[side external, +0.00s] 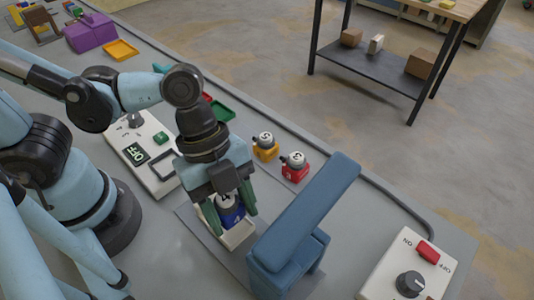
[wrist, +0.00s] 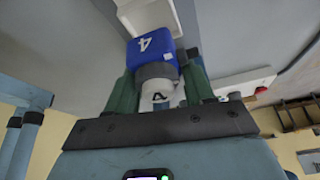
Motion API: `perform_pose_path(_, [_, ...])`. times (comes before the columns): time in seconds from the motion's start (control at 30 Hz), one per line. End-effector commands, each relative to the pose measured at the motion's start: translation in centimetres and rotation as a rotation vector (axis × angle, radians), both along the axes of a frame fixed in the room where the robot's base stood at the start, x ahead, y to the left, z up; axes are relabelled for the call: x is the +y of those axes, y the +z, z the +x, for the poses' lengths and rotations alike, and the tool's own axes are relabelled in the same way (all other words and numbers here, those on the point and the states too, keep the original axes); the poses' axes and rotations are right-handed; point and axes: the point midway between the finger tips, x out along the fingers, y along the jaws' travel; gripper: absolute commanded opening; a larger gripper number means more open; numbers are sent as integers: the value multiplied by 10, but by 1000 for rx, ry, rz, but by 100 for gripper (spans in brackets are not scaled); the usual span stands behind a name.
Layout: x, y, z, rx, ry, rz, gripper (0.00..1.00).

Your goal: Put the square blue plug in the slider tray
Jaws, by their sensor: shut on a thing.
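The blue body and the 4 also show in the wrist view (wrist: 152,48), between the fingers. A cream tray (side external: 240,237), which looks like the slider tray, lies under the plug on a grey base plate, beside a blue arch. Its pale edge shows beyond the plug in the wrist view (wrist: 155,14). I cannot tell whether the plug touches the tray floor; the gripper and plug hide part of the tray.
The tall blue arch (side external: 305,215) stands close on the right of my gripper. A yellow plug (side external: 265,148) and a red plug (side external: 293,166) stand behind.

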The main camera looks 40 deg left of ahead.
Motion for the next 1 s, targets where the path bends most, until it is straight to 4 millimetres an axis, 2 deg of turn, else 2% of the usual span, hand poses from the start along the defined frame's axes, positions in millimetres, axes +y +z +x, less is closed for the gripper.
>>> perform_pose_path(0.43, [0, -36, 1, -1, 3, 0, 11])
perform_pose_path(1.0, [2, -43, -1, -1, 2, 7, 11])
